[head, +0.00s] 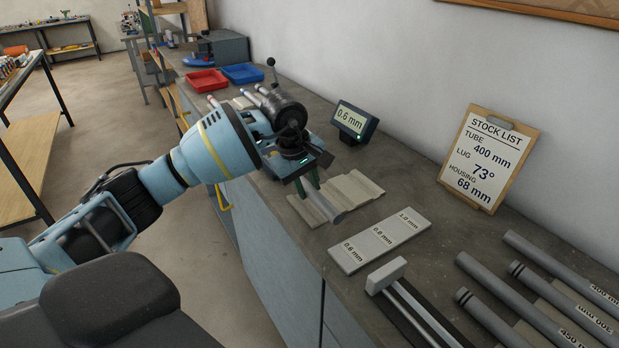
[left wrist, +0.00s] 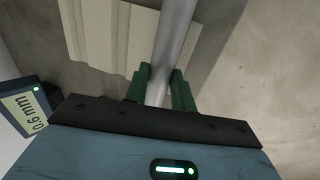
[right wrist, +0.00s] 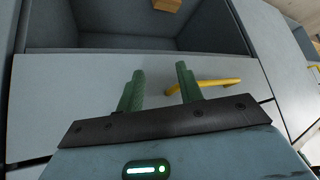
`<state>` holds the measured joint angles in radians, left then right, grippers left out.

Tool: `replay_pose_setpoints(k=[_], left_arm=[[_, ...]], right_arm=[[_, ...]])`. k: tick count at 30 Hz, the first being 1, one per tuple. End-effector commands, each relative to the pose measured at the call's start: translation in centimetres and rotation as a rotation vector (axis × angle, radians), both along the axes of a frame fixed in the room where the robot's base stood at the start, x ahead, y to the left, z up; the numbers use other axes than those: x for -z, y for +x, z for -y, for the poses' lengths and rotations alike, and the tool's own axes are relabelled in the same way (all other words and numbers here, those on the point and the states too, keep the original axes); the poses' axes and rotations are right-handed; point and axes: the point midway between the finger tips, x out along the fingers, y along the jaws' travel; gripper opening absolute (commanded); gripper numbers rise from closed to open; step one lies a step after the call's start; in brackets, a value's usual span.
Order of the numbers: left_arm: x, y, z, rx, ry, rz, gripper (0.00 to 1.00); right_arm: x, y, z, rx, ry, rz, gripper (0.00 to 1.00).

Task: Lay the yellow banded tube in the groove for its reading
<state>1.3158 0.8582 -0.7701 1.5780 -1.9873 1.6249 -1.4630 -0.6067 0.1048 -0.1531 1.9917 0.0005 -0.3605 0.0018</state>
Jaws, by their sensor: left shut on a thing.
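My left gripper (head: 307,186) is shut on a grey tube (left wrist: 174,40), which also shows in the head view (head: 334,212). No yellow band shows on its visible part. The tube is beside or over a beige grooved block (head: 355,187); contact cannot be told. The block's ridges show in the left wrist view (left wrist: 100,35). A small display (head: 353,121) reads 0.6 mm. A grey plate (head: 392,233) in front of the block is marked 0.6, 0.8 and 1.0 mm. My right gripper (right wrist: 158,90) is open and empty, facing the cabinet front.
A dark device with a lever (head: 283,110) stands behind my left gripper. Several marked grey tubes (head: 535,315) lie at the right, near a slide-like fixture (head: 410,305). A stock list clipboard (head: 487,158) leans on the wall. Red (head: 206,82) and blue (head: 243,73) trays stand farther back.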

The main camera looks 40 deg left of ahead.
Motion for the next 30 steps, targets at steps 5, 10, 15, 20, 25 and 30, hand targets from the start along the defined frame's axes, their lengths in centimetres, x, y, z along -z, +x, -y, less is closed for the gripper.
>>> replay_pose_setpoints(k=[5, 10, 15, 20, 25, 30], left_arm=[[1.8, 0.0, 0.0, 0.0, 0.0, -0.003, 0.0], [2.9, 0.0, 0.0, 0.0, 0.0, -0.001, 0.0], [3.3, 0.0, 0.0, 0.0, 0.001, 0.0, 0.0], [3.3, 0.0, 0.0, 0.0, 0.0, -0.001, 0.0], [3.4, 0.0, 0.0, 0.0, 0.001, -0.003, 0.0], [3.5, -0.1, 0.0, 0.0, 0.002, -0.007, 0.43]], right_arm=[[0.7, -0.3, -0.1, 0.0, 0.001, -0.009, 0.36], [1.3, -0.4, -0.1, -0.001, 0.001, -0.015, 0.36], [1.4, -0.4, 0.0, -0.004, -0.001, -0.017, 0.36], [1.4, -0.4, 0.0, -0.006, -0.002, -0.018, 0.36], [1.5, -0.5, 0.1, -0.007, -0.003, -0.018, 0.36], [1.6, -0.9, 0.1, -0.006, -0.002, -0.027, 0.36]])
